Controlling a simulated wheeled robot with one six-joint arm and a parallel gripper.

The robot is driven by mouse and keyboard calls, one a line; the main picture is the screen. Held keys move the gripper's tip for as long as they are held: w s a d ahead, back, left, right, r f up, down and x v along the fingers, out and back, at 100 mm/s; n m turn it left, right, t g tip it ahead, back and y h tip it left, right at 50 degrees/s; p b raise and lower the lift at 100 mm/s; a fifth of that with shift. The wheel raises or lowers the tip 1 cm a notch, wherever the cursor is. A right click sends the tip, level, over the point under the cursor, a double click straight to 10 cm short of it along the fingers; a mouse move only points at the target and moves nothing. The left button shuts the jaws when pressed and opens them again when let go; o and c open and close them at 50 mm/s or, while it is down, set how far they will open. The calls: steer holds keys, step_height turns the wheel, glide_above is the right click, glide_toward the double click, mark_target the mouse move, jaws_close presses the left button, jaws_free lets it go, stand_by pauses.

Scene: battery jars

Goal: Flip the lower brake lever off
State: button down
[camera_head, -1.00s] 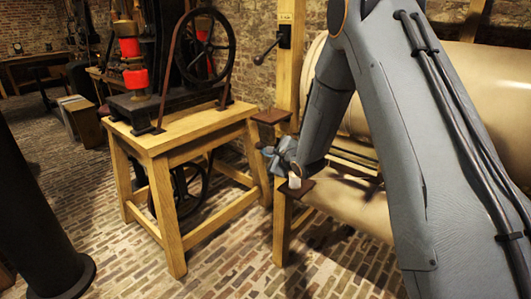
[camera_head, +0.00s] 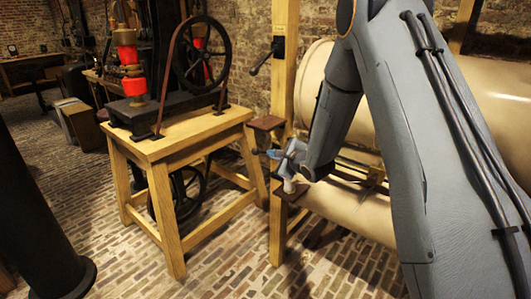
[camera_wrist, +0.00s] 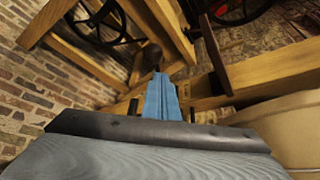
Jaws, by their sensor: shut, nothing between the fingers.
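A black lever with a handle (camera_head: 263,60) is fixed to the upright wooden post (camera_head: 287,90), its handle slanting down and left. I cannot make out a second, lower lever for certain; my gripper and arm cover part of the post and frame below. My gripper (camera_head: 275,154) is at the lower part of the post, just below and right of a small brown plate (camera_head: 267,122). In the wrist view my blue gripper (camera_wrist: 160,97) is shut and empty, pointing toward wooden beams. A dark knob-like shape (camera_wrist: 148,57) shows beyond its tip.
A wooden stand (camera_head: 165,150) with a black flywheel (camera_head: 204,52) is left of my gripper. A large cream cylinder (camera_head: 345,100) lies behind my arm. A small pale piece (camera_head: 290,186) is just below my gripper. Brick floor (camera_head: 225,255) is open in front.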

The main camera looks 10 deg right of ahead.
steer(key=p+v, duration=0.1)
steer(key=v, duration=0.1)
steer(key=d+p+v, duration=0.1)
steer(key=v, duration=0.1)
steer(key=shift+w+r, duration=0.1)
steer(key=shift+w, duration=0.1)
steer(key=shift+a, duration=0.1)
